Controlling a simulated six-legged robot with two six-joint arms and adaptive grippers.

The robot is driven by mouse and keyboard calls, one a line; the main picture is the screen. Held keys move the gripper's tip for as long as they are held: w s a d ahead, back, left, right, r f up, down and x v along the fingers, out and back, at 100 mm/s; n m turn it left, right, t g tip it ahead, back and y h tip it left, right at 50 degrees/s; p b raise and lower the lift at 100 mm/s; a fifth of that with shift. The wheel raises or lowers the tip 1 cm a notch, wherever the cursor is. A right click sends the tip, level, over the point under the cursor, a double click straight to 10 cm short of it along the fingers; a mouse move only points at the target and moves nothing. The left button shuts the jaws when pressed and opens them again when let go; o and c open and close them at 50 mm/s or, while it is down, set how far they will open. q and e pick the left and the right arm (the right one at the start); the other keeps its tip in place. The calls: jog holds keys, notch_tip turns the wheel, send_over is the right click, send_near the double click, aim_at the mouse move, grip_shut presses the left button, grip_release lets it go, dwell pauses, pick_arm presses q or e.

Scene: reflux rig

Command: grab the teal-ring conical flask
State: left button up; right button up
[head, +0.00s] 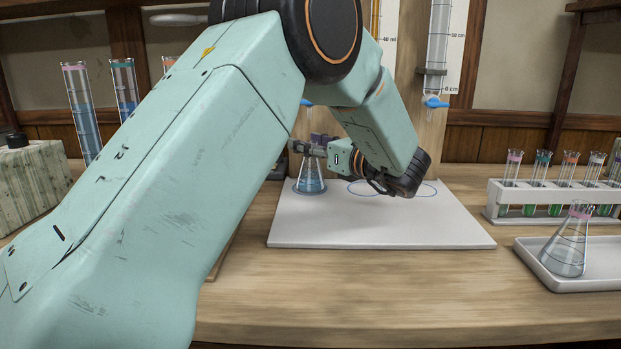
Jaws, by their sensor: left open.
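A conical flask (310,180) with blue liquid stands upright on the left marked circle of the white board (380,237). Its neck is mostly hidden behind my gripper, so I cannot make out its ring colour. My left gripper (308,147) is open at the height of the flask's neck, coming from the right; I cannot tell whether it touches the glass. A second conical flask (569,245) with a pink ring stands in a white tray (606,284) at the right. My right gripper is out of view.
A white rack (497,200) of small tubes stands behind the tray. Burettes with blue taps (436,103) hang above the board. Tall cylinders (82,115) stand at the left, partly behind my arm. The board's front half is clear.

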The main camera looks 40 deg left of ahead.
pick_arm(q)
jog(key=shift+w, duration=0.1)
grip_shut()
dwell(0.4)
